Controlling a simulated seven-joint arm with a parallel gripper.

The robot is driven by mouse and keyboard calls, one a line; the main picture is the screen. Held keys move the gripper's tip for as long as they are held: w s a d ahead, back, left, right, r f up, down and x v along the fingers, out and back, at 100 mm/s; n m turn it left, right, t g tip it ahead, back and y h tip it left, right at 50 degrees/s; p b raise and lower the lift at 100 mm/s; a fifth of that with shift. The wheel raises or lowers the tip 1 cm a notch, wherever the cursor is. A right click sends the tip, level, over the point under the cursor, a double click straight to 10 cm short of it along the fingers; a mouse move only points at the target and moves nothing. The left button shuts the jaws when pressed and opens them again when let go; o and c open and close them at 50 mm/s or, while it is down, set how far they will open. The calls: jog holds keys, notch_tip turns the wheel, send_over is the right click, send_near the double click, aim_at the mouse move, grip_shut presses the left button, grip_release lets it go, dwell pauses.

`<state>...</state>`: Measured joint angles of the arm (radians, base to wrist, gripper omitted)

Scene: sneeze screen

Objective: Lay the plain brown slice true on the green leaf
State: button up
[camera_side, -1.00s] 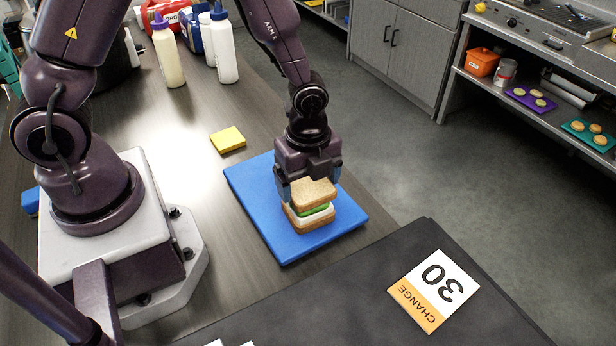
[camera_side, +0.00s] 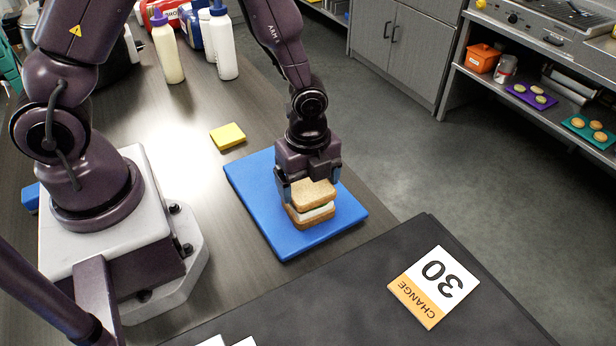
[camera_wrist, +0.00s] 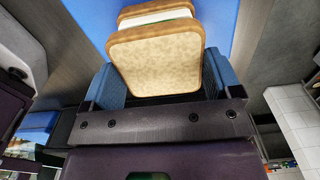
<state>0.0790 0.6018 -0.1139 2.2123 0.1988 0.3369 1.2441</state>
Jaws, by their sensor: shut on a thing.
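The plain brown slice (camera_side: 313,192) is held between the blue-padded fingers of my gripper (camera_side: 312,188). It also fills the middle of the wrist view (camera_wrist: 157,62), with the gripper (camera_wrist: 163,88) shut on its two sides. Under it is a stack with a white layer (camera_side: 317,214) over a lower brown slice (camera_side: 312,222). The slice is right at the top of this stack; I cannot tell if it bears on it. The green leaf is almost wholly hidden beneath the slice. The stack sits on a blue board (camera_side: 262,205).
A yellow block (camera_side: 228,136) lies behind the board. Squeeze bottles (camera_side: 168,50) stand at the back. The counter (camera_side: 200,185) left of the board is clear.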

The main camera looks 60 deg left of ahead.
jog(key=o, duration=0.7)
jog(key=shift+o, duration=0.2)
notch_tip(320, 180, up, 13)
jog(key=s+a+r+n+t, duration=0.2)
jog(key=s+r+n, duration=0.3)
jog(key=r+n, duration=0.2)
jog(key=s+a+r+n+t, duration=0.3)
jog(key=s+r+n, duration=0.3)
jog(key=n, duration=0.5)
jog(key=shift+s+a+r+t, duration=0.2)
jog(key=shift+a+r+t, duration=0.15)
jog(key=shift+r, duration=0.35)
